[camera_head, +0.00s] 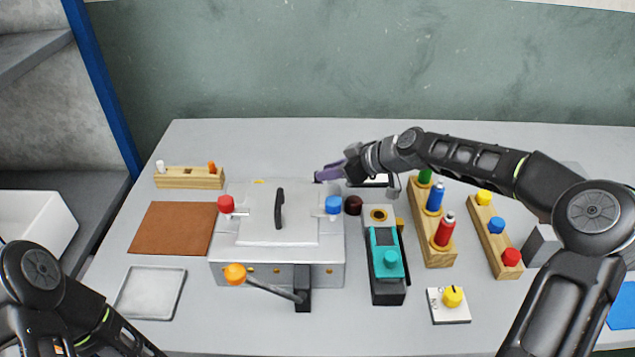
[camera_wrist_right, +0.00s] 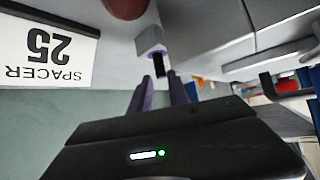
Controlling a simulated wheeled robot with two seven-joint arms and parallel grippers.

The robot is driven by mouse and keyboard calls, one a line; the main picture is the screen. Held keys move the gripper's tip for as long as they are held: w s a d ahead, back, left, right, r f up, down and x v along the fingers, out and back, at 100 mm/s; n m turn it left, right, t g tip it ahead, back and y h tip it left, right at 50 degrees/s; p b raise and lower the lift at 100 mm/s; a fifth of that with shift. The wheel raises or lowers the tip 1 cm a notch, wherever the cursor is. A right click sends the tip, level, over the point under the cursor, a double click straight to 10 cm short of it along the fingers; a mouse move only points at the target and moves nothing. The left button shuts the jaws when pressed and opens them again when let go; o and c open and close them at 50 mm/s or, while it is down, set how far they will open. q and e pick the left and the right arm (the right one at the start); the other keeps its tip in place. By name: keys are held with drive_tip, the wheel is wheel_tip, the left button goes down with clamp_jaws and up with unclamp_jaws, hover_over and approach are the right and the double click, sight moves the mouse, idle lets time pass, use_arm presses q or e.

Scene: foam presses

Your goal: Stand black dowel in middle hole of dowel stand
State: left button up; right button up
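The wooden dowel stand (camera_head: 190,182) is at the back left of the table, with a white dowel (camera_head: 160,166) at its left end and an orange dowel (camera_head: 212,167) at its right end. No dowel shows at its middle. My right gripper (camera_head: 321,176) is just behind the metal press, at its right rear corner. In the right wrist view its purple fingers (camera_wrist_right: 159,79) are apart. A small black piece, perhaps the black dowel (camera_wrist_right: 158,66), shows just beyond and between the fingertips, beside a grey block (camera_wrist_right: 150,40). I cannot tell whether they touch. My left gripper is out of view.
The metal press (camera_head: 277,215) with red and blue buttons fills the middle. A card reading SPACER 25 (camera_wrist_right: 45,45) is near the right gripper. A teal device (camera_head: 386,255) and wooden peg blocks (camera_head: 432,245) stand right. A brown mat (camera_head: 172,228) and grey tray (camera_head: 150,292) lie left.

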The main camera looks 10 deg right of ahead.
drive_tip(key=p+x, duration=0.1)
drive_tip(key=x, duration=0.3)
drive_tip(key=shift+a+f, duration=0.2)
drive_tip(key=shift+c, duration=0.4)
clamp_jaws()
